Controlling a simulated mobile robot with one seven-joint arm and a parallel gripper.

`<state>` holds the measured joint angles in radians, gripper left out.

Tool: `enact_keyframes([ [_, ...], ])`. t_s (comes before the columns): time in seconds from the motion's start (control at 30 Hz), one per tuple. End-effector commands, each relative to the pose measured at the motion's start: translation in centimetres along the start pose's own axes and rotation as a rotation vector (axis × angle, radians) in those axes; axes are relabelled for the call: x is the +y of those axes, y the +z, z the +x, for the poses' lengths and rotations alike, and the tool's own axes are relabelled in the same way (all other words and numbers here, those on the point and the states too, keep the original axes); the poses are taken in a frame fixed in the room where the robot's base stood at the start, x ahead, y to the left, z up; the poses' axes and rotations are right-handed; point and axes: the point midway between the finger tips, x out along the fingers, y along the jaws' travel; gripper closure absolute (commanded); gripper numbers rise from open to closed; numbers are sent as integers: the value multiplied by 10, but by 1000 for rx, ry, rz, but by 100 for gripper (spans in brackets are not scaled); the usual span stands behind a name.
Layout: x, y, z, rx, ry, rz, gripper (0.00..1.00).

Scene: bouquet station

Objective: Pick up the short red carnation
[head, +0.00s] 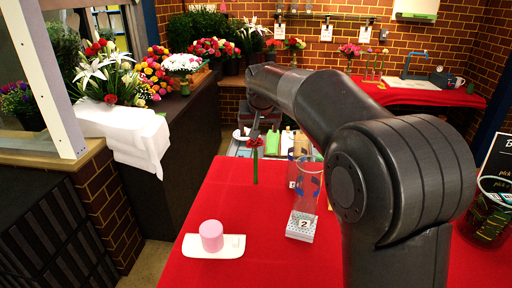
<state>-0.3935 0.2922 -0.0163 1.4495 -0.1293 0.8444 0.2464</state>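A red carnation (256,142) on a straight green stem (255,170) shows upright near the far edge of the red-covered table (225,190). My arm reaches in from the right, and my gripper (258,127) is right above the flower head. The gripper is small and dark here, so I cannot tell whether its fingers are open or shut, or whether they touch the flower. I also cannot tell whether the stem's lower end rests on the table.
A clear vase (309,180) stands by a holder marked 2 (302,226), right of the carnation. A pink cylinder (212,235) sits on a white dish (231,246) at front left. A glass container (489,212) is at far right. The table left of the stem is clear.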

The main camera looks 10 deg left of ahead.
Motion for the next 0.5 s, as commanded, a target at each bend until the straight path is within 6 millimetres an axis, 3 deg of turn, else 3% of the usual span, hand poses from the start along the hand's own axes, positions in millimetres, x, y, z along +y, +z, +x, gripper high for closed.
enact_keyframes([
  [0.27, -9, -7, 23, 1, -2, -4, 19],
  [0.5, -9, -6, 60, 1, -3, -4, 19],
])
